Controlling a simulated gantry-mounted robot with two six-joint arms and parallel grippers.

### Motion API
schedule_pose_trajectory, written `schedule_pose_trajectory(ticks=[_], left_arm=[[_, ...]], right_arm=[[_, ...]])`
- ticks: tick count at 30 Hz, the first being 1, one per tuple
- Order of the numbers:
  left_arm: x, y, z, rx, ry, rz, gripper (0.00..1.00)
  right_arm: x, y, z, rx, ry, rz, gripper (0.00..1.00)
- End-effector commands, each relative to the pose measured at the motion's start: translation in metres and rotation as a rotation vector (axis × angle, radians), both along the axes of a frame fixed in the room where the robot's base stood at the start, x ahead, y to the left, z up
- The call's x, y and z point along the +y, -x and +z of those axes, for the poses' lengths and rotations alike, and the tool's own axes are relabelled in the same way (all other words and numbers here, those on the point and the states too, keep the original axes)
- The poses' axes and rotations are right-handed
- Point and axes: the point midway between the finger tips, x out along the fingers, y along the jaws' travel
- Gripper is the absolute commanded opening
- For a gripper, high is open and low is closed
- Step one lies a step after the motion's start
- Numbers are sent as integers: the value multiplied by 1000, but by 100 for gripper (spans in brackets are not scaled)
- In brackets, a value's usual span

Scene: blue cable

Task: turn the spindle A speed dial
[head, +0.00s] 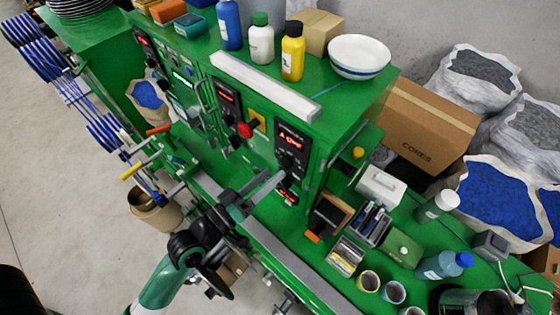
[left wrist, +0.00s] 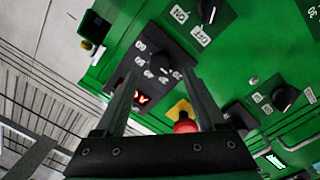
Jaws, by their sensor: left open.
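The spindle A panel is a dark plate with a red display reading "A" (head: 290,137) at the right end of the green machine front. Its black dial (head: 287,162) sits below the display. In the left wrist view the dial (left wrist: 160,60) shows with numbers around it, and the red display (left wrist: 146,97) is partly behind a finger. My left gripper (head: 274,181) is open and empty at this panel. In the wrist view its fingertips (left wrist: 160,74) are spread on either side of the dial; whether they touch it I cannot tell. My right gripper is not in view.
A red stop button on a yellow plate (left wrist: 185,122) lies close to one finger; in the head view the red button (head: 245,130) is left of the panel. Bottles and a white bowl (head: 359,57) stand on top.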

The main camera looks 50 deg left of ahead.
Motion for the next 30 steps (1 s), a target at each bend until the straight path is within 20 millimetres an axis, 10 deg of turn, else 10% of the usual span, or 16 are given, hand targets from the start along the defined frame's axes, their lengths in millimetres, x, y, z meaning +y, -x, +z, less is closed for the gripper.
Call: schedule_pose_trajectory(ticks=[6,17,30], left_arm=[[3,-35,1,0,-1,0,72],[4,-42,0,0,0,0,70],[4,-41,0,0,0,0,0]], right_arm=[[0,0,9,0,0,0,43],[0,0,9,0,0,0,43],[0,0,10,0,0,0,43]])
